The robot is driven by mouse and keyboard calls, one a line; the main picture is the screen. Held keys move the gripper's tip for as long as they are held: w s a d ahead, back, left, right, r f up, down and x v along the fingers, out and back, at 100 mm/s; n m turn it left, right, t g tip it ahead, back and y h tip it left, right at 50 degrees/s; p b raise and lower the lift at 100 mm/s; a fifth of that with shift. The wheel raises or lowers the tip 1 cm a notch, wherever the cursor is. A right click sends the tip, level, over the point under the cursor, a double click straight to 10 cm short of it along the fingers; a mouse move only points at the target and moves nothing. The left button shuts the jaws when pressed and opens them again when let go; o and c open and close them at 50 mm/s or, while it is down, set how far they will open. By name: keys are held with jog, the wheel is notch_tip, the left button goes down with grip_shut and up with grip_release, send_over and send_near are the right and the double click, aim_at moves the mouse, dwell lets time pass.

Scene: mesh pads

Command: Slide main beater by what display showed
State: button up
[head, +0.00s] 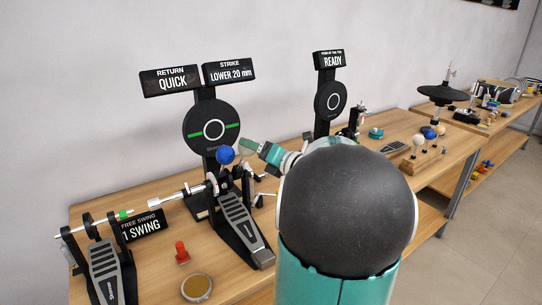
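The main mesh pad (191,133) is round and black with a green stripe and a white ring. Two signs above it read "RETURN QUICK" (169,81) and "STRIKE LOWER 20 mm" (229,72). A blue round beater head (225,155) stands in front of the pad's lower edge, above a grey pedal (239,221). My gripper (249,145), at the end of my teal arm, is just right of the blue head. Its fingers are too small to tell open from shut, or whether they touch the beater.
A second pedal (103,272) with a "FREE SWING 1 SWING" sign (141,226) stands at left. A red piece (182,253) and a round brown-topped dish (197,288) lie in front. Another pad (330,101) under a "READY" sign stands behind my arm, which hides much of the bench.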

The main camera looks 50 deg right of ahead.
jog(key=shift+w, duration=1.75)
jog(key=shift+c, duration=0.2)
jog(key=c, duration=1)
